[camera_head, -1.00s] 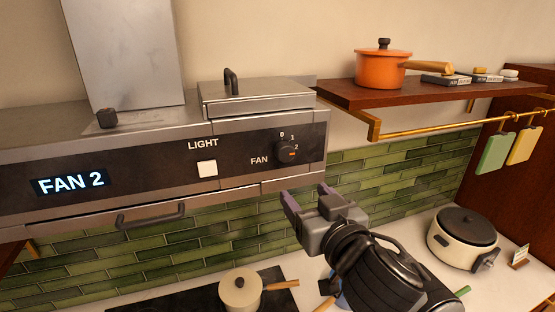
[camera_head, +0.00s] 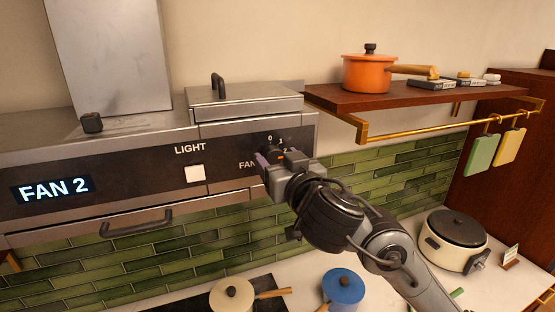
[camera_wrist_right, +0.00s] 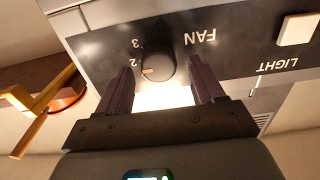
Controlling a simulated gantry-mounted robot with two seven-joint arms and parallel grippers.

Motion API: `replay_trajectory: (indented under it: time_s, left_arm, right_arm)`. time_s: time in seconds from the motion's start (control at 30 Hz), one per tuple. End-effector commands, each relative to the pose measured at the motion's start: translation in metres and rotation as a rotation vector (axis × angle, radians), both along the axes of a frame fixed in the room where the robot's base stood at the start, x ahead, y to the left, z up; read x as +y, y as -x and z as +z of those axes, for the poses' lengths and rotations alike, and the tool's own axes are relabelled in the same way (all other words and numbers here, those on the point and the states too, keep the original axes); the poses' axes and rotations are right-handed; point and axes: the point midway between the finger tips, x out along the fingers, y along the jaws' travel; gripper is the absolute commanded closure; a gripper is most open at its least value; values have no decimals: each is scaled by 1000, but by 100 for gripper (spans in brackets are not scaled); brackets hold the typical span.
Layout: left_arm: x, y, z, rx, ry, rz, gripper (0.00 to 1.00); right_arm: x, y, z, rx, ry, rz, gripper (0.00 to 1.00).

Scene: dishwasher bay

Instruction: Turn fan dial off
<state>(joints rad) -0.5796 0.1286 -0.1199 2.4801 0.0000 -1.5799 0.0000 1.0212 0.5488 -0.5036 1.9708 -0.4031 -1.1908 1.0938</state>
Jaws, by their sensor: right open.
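The fan dial (camera_wrist_right: 154,66) is a round dark knob with an orange mark, on the black front panel of the range hood (camera_head: 140,165). In the right wrist view its orange mark points toward the 2. The hood display (camera_head: 54,189) reads FAN 2. My right gripper (camera_head: 264,158) is at the panel in front of the dial and hides most of it in the head view. In the right wrist view the right gripper (camera_wrist_right: 158,88) is open, with its purple fingers on either side below the dial; contact cannot be told. My left gripper is not in view.
The white LIGHT button (camera_head: 195,173) is left of the dial. A hood handle (camera_head: 136,223) juts out below. A wooden shelf (camera_head: 400,97) with an orange pot (camera_head: 367,74) and a brass rail (camera_head: 440,128) lies to the right. Pots and a cooker (camera_head: 453,238) stand on the counter.

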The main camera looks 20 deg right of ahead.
Motion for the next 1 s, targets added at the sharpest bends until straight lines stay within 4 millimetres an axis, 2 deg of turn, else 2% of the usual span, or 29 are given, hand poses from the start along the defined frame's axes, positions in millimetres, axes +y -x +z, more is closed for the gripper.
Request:
replay_trajectory:
  time_s: [0.13, 0.43, 0.77, 0.8, 1.0]
  left_arm:
    - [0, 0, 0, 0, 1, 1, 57]
    - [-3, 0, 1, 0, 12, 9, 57]
    - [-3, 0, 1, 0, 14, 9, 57]
    - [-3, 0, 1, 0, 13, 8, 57]
    - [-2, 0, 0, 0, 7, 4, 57]
  right_arm:
    - [-1, -7, 0, -1, 0, -2, 32]
    - [-1, -8, 0, -1, 0, -1, 34]
    - [-1, -7, 0, -1, 0, -1, 84]
    - [-1, -7, 0, -1, 0, -1, 87]
    - [0, -7, 0, -1, 15, -1, 87]
